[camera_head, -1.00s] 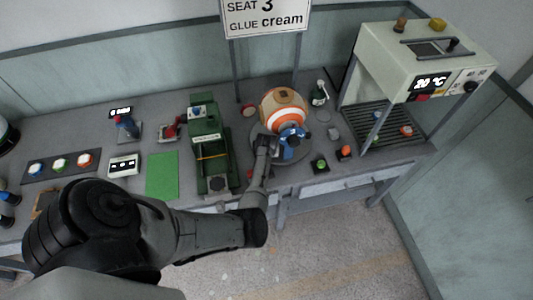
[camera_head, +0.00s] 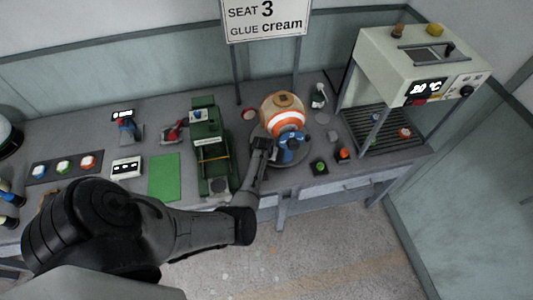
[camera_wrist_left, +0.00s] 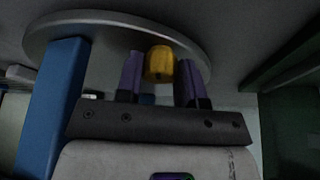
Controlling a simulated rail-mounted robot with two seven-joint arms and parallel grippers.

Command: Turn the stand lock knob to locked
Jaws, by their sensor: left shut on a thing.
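The stand lock knob (camera_wrist_left: 159,62) is a yellow rounded knob below the pale round plate (camera_wrist_left: 105,20) of the stand in the left wrist view. The two purple fingers of my left gripper (camera_wrist_left: 160,78) stand on either side of the knob and are shut on it. In the head view my left gripper (camera_head: 262,146) is at the front left of the stand's base (camera_head: 299,158). The orange-and-white ball (camera_head: 282,113) sits on the stand, with a blue part (camera_head: 291,146) in front. The knob is hidden in the head view. My right gripper is not in view.
A green press (camera_head: 211,150) stands left of the gripper. A blue post (camera_wrist_left: 48,105) rises close at the left in the wrist view. Green and orange buttons (camera_head: 319,167) are right of the stand. A white oven-like machine (camera_head: 410,65) stands further right.

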